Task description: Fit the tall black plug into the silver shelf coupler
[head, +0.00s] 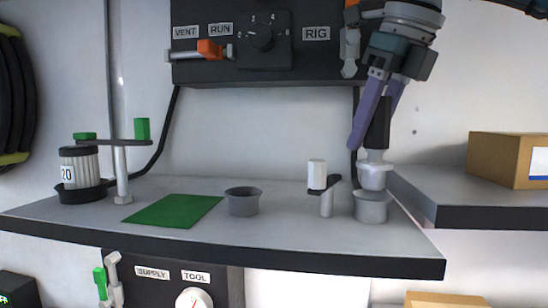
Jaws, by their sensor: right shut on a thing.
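My right gripper (371,137) reaches down from the top right, its purple fingers shut on the tall black plug (379,125). The plug is held roughly upright, its lower end just above or at a pale flared cup. This cup (372,178) sits on a silver-grey round base (370,207) near the shelf's right end, apparently the silver shelf coupler. Whether the plug's tip is inside the cup or only above it, I cannot tell. A second, wider grey cup (242,203) stands empty-looking mid-shelf. My left gripper is not in view.
A post with a white-topped lever (318,176) stands close left of the coupler. A green mat (173,211), a clamp post with green ends (120,165) and a canister marked 20 (78,168) are farther left. A cardboard box (505,160) sits on the right shelf.

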